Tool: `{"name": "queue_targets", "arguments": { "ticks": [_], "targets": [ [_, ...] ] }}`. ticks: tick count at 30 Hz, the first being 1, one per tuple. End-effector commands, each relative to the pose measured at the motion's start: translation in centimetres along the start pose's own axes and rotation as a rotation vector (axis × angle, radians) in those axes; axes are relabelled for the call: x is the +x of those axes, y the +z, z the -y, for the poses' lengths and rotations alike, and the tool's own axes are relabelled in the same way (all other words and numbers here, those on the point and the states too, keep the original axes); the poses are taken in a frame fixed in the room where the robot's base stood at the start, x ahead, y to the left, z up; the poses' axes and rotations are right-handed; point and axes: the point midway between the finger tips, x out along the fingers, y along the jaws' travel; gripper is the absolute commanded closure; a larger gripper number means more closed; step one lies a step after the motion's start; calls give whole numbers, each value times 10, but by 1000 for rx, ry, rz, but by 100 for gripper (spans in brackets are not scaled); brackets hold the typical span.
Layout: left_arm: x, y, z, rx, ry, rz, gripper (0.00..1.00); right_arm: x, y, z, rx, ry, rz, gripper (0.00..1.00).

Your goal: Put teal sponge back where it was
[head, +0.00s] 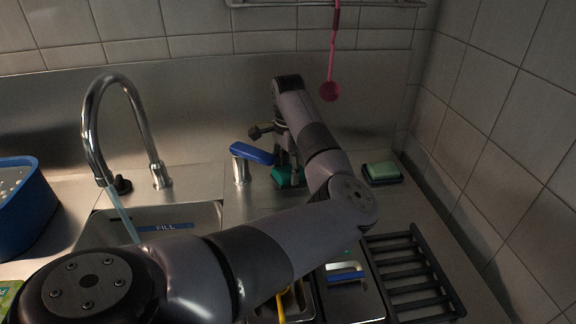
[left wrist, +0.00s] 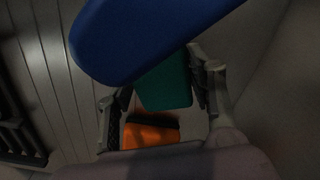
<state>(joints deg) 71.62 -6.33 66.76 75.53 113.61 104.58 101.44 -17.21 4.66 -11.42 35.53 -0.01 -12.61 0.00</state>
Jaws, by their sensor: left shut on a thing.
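The teal sponge (head: 281,176) is low at the back of the counter, just right of the blue-handled fixture. My left gripper (head: 288,172) points down over it and is shut on it. In the left wrist view, the teal sponge (left wrist: 165,84) sits between the two fingers of my left gripper (left wrist: 160,95). Its upper part is hidden by the blue handle. An orange block (left wrist: 152,134) edged in black lies below and beyond it. I cannot tell whether the sponge touches the surface under it. My right gripper is not in view.
The blue handle (head: 253,153) stands close to the left gripper. A green sponge (head: 382,170) rests in a dark holder to the right. A black rack (head: 415,275) lies at front right. The faucet (head: 90,130) runs into the sink at left, near a blue tub (head: 28,215). A pink ladle (head: 329,90) hangs behind.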

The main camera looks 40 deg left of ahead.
Motion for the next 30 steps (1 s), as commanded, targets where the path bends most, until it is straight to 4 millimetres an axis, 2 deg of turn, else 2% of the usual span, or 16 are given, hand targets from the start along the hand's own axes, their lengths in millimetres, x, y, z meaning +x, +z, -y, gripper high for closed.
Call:
{"name": "queue_targets", "arguments": {
  "ticks": [19,20,30],
  "targets": [
    [5,0,0,0,0,-1,81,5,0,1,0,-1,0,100],
    [4,0,0,0,0,-1,48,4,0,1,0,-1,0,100],
    [4,0,0,1,0,-1,27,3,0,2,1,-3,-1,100]
  ]
}}
